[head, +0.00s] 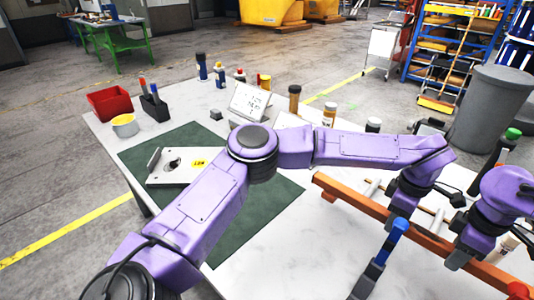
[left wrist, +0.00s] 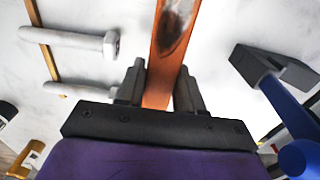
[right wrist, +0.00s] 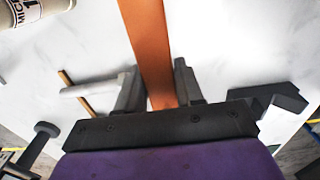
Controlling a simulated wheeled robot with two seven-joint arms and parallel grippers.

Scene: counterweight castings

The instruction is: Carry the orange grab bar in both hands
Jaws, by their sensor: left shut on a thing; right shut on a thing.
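The orange grab bar (head: 343,194) runs diagonally across the right side of the table in the head view. My left gripper (head: 397,212) is shut on its middle stretch; in the left wrist view the bar (left wrist: 172,50) passes between the fingers and has a dark smudge. My right gripper (head: 458,260) is shut on the bar nearer its right end; in the right wrist view the bar (right wrist: 150,45) passes between both fingers. My arms hide parts of the bar. I cannot tell how far it is above the table.
A blue-handled hammer (head: 391,239) lies in front of the bar. Pale bolts (left wrist: 75,40) lie beside it. A red bin (head: 109,103) and several bottles stand farther back.

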